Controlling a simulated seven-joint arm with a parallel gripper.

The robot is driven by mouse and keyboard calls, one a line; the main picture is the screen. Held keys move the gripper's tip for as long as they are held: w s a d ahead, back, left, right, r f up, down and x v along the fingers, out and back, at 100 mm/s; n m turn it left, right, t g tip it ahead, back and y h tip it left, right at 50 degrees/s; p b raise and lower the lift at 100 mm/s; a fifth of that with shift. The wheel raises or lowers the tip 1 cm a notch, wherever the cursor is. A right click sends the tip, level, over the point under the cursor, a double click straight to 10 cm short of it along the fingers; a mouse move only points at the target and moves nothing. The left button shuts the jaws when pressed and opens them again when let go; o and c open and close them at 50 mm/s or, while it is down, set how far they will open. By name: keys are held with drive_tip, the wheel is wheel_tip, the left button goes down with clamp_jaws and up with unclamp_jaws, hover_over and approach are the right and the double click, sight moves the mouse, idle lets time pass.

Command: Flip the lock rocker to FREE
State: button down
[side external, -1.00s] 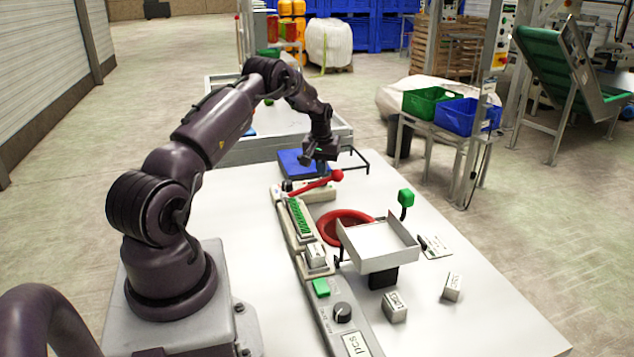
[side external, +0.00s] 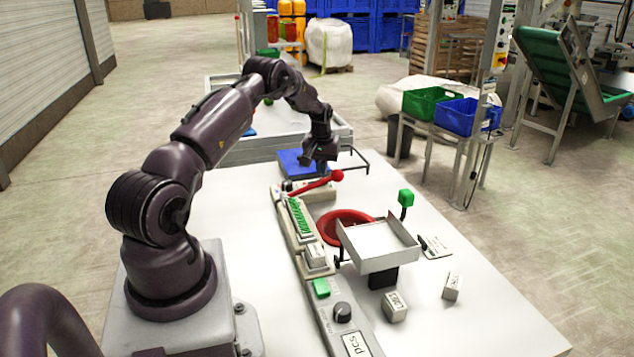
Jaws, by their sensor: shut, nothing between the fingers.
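My gripper (side external: 320,170) is at the far end of the white table, pointing down. Its fingers are together and it holds nothing. It is just above or beside a pale housing (side external: 320,193) that carries a red lever with a round red knob (side external: 337,176). The lock rocker cannot be made out; it may be on this housing, hidden by my gripper or too small to see. No FREE marking is legible. Whether the gripper touches the housing cannot be told.
A blue pad (side external: 292,162) and a black bar frame (side external: 358,160) are near my gripper. A long pale rail (side external: 296,238) runs toward the camera, with a green button and black knob (side external: 342,312). A red ring (side external: 333,222), white tray (side external: 375,243) and small labelled blocks stand right.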

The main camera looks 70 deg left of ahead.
drive_tip(key=shift+f, duration=1.3)
idle(0.4)
drive_tip(key=shift+r, duration=3.6)
drive_tip(key=shift+s+d+f+g+h, duration=0.3)
drive_tip(key=shift+s+d+f, duration=0.45)
drive_tip(key=shift+f, duration=0.2)
drive_tip(key=shift+s+d+r+m, duration=0.25)
drive_tip(key=shift+s+d, duration=0.2)
drive_tip(key=shift+d, duration=0.3)
drive_tip(key=s+d+r+m, duration=0.2)
drive_tip(key=d+r+m, duration=0.1)
drive_tip(key=d+r, duration=0.75)
drive_tip(key=s+d+r+m, duration=0.1)
drive_tip(key=d+r+m, duration=0.2)
drive_tip(key=d+r, duration=0.75)
drive_tip(key=s+d+r+m+t, duration=0.1)
drive_tip(key=s+d, duration=0.3)
drive_tip(key=d, duration=0.2)
drive_tip(key=s+d+r+m+t, duration=0.1)
drive_tip(key=s+d+m+t, duration=0.1)
drive_tip(key=d, duration=0.5)
drive_tip(key=s+d+r+m+t+h, duration=0.1)
drive_tip(key=s+d+r+m+t, duration=0.1)
drive_tip(key=s+d, duration=0.3)
drive_tip(key=shift+s+d, duration=0.35)
drive_tip(key=shift+d, duration=0.8)
